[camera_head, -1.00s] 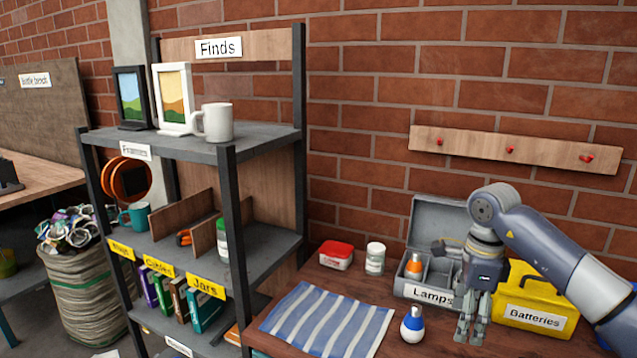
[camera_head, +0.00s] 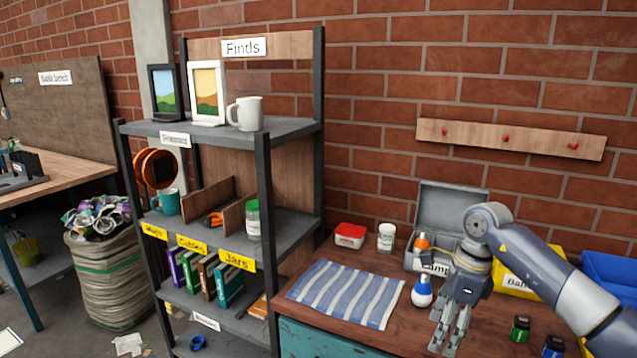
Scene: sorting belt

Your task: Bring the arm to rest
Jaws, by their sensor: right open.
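My right gripper (camera_head: 448,330) comes in from the right and hangs fingers-down over the front of the wooden table (camera_head: 400,338). It is open and nothing shows between its fingers. Just left of it stands a blue and white lamp bulb (camera_head: 422,292), apart from the fingers as far as I can tell. My right arm partly hides the grey "Lamps" box (camera_head: 455,197) and the yellow "Batteries" box (camera_head: 512,282). An orange and white bulb (camera_head: 421,243) is in the grey box. My left gripper is not in view.
A striped cloth (camera_head: 345,293), a red and white box (camera_head: 349,235) and a white jar (camera_head: 386,237) are on the table. Green (camera_head: 519,328) and blue (camera_head: 553,346) items stand at front right. A shelf (camera_head: 290,130) with a mug is left; a full sack (camera_head: 108,275) is beyond.

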